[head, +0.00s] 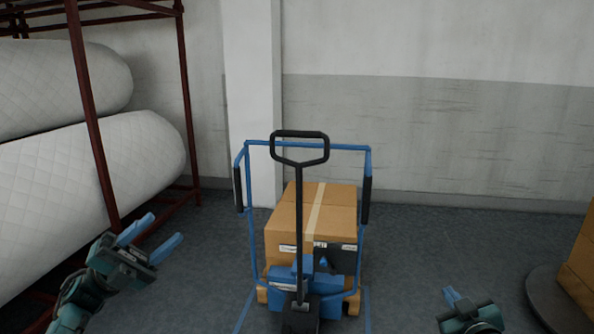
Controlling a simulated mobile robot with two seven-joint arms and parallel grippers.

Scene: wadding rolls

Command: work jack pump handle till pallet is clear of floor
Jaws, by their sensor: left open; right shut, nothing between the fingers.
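The pallet jack stands in the middle of the head view. Its black pump handle (299,205) rises nearly upright and ends in a loop grip (300,149). A blue frame (249,232) with black side grips stands around it. Behind the handle a taped cardboard box (337,222) sits on the pallet (353,303), of which only small low parts show. I cannot tell whether the pallet touches the floor. My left gripper (151,237) is open and empty, left of the jack. My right gripper (453,296) is shut and empty, low and right of the jack. Neither touches the handle.
A dark red rack (92,120) with white quilted rolls (110,165) stands at the left. A round dark base (543,300) with cartons (580,268) is at the right edge. A wall and pillar (252,100) close off the back. Grey floor (420,235) is clear right of the jack.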

